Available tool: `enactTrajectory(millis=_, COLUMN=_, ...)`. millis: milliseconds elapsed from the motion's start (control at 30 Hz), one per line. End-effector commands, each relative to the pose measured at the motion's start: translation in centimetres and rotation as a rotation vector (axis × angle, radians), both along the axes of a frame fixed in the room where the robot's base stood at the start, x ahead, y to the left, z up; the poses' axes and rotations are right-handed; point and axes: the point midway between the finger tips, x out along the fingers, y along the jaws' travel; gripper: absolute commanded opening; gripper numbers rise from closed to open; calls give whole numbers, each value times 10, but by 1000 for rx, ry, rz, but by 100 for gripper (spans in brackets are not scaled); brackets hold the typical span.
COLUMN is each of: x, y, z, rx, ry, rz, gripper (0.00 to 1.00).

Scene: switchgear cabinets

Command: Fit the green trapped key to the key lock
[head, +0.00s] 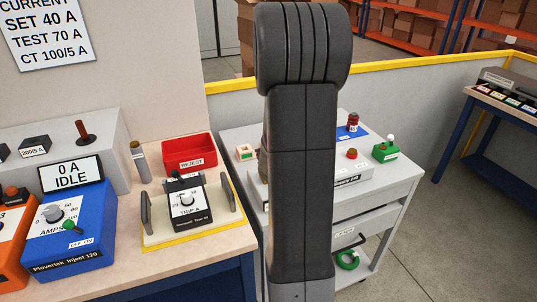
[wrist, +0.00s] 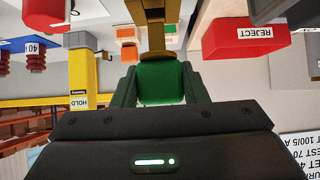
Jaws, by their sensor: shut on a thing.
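In the wrist view, my gripper (wrist: 160,92) is shut on the green trapped key (wrist: 161,78). Its green body sits between the two dark fingers. A brass-coloured part (wrist: 152,28) stands out beyond the fingertips, and its far end runs out of the frame. In the head view my own arm fills the middle and hides the gripper and the key. I cannot pick out the key lock with certainty in either view.
In the head view, a red REJECT bin (head: 189,152) and a relay on a yellow-edged stand (head: 187,203) are on the left bench. A grey trolley (head: 388,188) behind my arm carries small parts, including a green block (head: 385,153) with a white knob.

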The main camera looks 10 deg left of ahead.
Motion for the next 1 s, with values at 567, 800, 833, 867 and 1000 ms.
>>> enactTrajectory(millis=567, x=0, y=0, z=0, rx=1, ry=0, rz=-1, gripper=16)
enactTrajectory(millis=800, x=0, y=0, z=-5, rx=1, ry=0, rz=-1, gripper=16)
enactTrajectory(millis=833, x=0, y=0, z=-6, rx=1, ry=0, rz=-1, gripper=16)
enactTrajectory(millis=867, x=0, y=0, z=-7, rx=1, ry=0, rz=-1, gripper=16)
enactTrajectory(millis=1000, x=0, y=0, z=-11, rx=0, ry=0, rz=0, gripper=16)
